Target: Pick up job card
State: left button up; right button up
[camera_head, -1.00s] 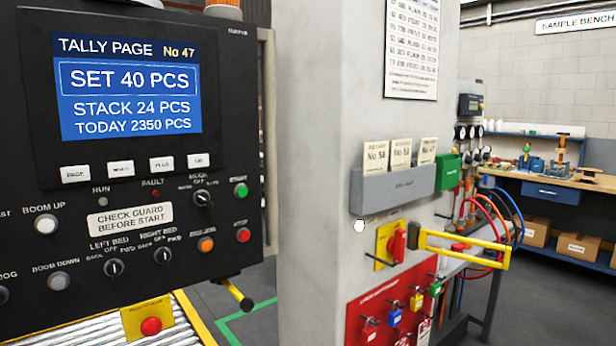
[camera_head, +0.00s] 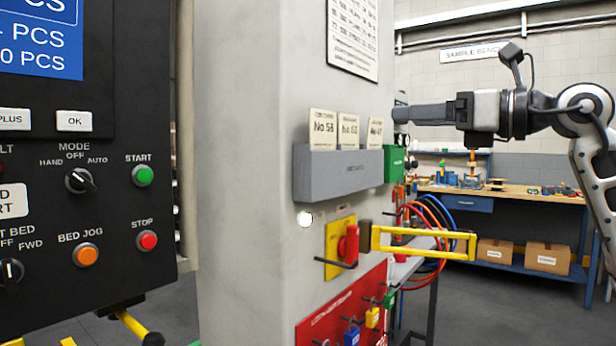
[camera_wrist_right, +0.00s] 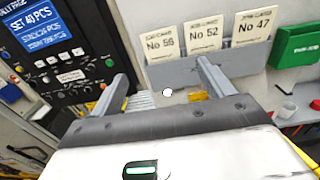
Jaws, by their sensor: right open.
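Three cream job cards stand in a grey wall holder (camera_head: 335,178) on the pale pillar: No 56 (camera_head: 323,127), No 52 (camera_head: 348,129) and No 47 (camera_head: 375,130). In the right wrist view, No 56 (camera_wrist_right: 160,42), No 52 (camera_wrist_right: 203,36) and No 47 (camera_wrist_right: 252,27) show above the holder (camera_wrist_right: 172,71). My right gripper (camera_head: 398,113) reaches in from the right, its tips near the pillar's right edge. In the wrist view its fingers (camera_wrist_right: 163,72) are spread, with nothing held between them. My left gripper is out of view.
A black control panel (camera_head: 110,215) with a screen and buttons stands at the left. Below the holder are a red switch (camera_head: 348,245), a yellow bar handle (camera_head: 425,257) and a red lockout board (camera_head: 340,310). A green box (camera_head: 395,163) sits beside the holder.

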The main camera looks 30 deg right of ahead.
jog(key=p+x, duration=0.2)
jog(key=p, duration=0.3)
send_near(324, 121)
jog(key=x, duration=0.3)
jog(key=p+x, duration=0.1)
jog(key=x, duration=0.3)
jog(key=shift+w+r, duration=0.1)
jog(key=shift+r, duration=0.05)
jog(key=shift+w+a, duration=0.15)
jog(key=shift+w, duration=0.2)
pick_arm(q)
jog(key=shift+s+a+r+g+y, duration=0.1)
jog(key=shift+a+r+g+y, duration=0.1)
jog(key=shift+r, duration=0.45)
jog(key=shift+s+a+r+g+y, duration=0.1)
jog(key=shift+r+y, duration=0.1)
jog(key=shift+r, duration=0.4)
pick_arm(e)
jog(key=c, duration=0.9)
